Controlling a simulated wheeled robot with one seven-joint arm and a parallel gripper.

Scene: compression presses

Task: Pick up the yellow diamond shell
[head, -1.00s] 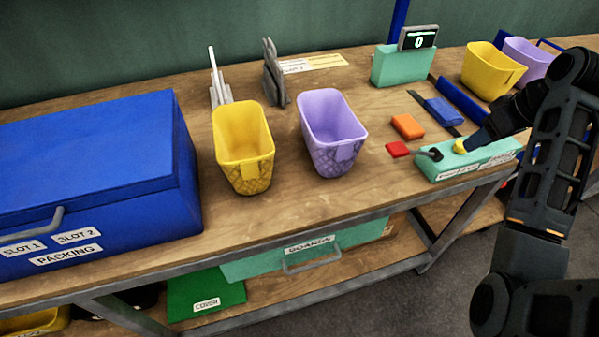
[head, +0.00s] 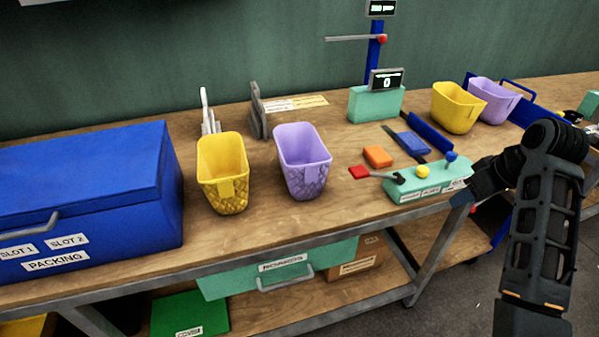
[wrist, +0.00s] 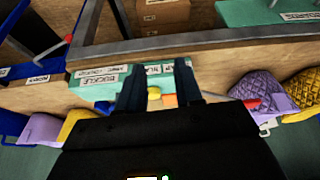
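The yellow diamond shell (head: 222,178) is an open yellow bin with a diamond-quilted lower wall. It stands upright on the bench, between the blue packing box and a purple diamond shell (head: 303,172). It also shows at the right edge of the wrist view (wrist: 304,92), beside the purple one. My gripper (wrist: 158,78) is open and empty, with its two dark fingers apart in front of the green control panel. In the head view the arm end is at the panel's right, well right of the yellow diamond shell; its fingertips are hard to make out there.
The control panel (head: 410,186) has a red-handled lever, a yellow knob and a blue knob. Orange (head: 377,156) and blue (head: 411,144) blocks lie behind it. Another yellow bin (head: 459,110) and purple bin stand at back right. The blue packing box (head: 90,190) borders the left.

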